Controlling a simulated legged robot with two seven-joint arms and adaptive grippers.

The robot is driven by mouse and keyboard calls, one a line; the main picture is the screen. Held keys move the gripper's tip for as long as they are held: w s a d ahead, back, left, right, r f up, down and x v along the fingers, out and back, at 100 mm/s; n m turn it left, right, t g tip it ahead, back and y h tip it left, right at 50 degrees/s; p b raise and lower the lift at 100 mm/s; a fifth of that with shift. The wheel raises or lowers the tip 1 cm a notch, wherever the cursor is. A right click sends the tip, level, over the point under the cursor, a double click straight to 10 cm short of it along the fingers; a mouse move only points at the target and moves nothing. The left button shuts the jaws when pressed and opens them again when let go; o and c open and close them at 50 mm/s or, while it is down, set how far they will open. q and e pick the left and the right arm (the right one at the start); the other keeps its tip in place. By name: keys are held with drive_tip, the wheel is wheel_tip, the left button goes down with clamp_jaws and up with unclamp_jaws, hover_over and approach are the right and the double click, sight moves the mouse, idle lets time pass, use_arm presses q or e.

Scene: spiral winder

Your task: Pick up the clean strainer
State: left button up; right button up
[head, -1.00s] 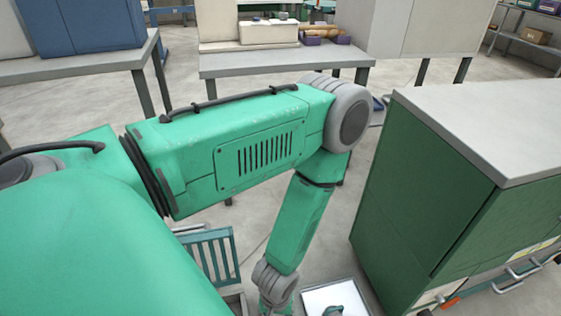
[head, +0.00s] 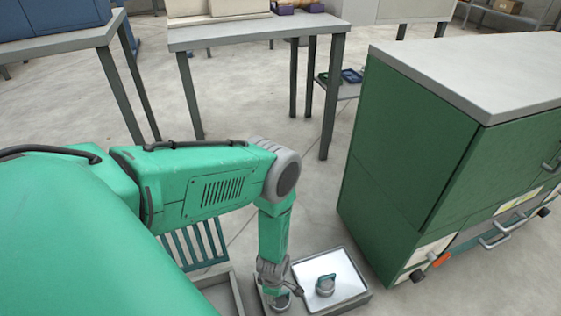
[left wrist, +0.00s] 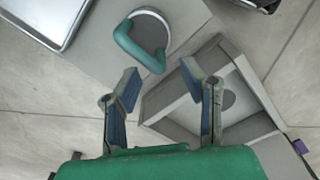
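A round strainer with a teal handle (head: 325,285) stands on the shiny tray (head: 353,298). A second round piece (head: 281,303) shows partly under my left gripper (head: 276,290), left of the tray. In the left wrist view, a round metal piece with a teal loop handle (left wrist: 145,40) lies on a grey surface beside the tray's edge (left wrist: 68,32). My left gripper (left wrist: 162,73) is open and empty there, with the handle just beyond its fingertips. I cannot tell which piece is clean. My right gripper is not in view.
A grey open box (left wrist: 225,95) sits below and right of the handle in the left wrist view. A green cabinet (head: 410,150) stands right of the tray. A blue-green slatted piece (head: 195,243) is behind my left arm. Floor is clear toward the back tables.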

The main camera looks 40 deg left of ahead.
sight(280, 298)
use_arm(q)
drive_tip(key=shift+f, duration=0.3)
drive_tip(key=shift+a+f, duration=0.1)
drive_tip(key=shift+f, duration=0.25)
drive_tip(key=f+b, duration=0.1)
drive_tip(key=f, duration=0.1)
drive_tip(key=a+f+b, duration=0.1)
drive_tip(key=f, duration=0.1)
drive_tip(key=shift+s+f+b, duration=0.15)
drive_tip(key=shift+f+b, duration=0.2)
drive_tip(key=shift+b, duration=0.05)
drive_tip(key=shift+d+r, duration=0.15)
drive_tip(key=shift+d, duration=0.1)
clamp_jaws()
drive_tip(key=shift+a, duration=0.1)
